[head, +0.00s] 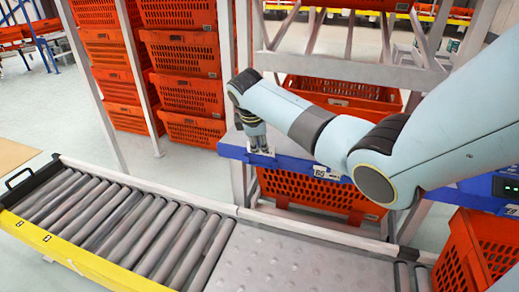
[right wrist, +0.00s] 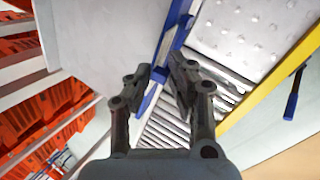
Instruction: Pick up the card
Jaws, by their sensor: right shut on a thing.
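My right gripper (head: 258,148) points down at the blue shelf beam (head: 295,166), near the beam's left end. It is shut on a small white card (head: 262,159), which shows just below the fingertips against the beam. My left gripper is not in view.
A roller conveyor (head: 120,215) with a yellow edge runs along the front, joining a grey dimpled plate (head: 290,262). Orange totes (head: 185,95) are stacked behind at left. Other totes sit on the rack behind the beam (head: 345,92) and at front right (head: 480,255).

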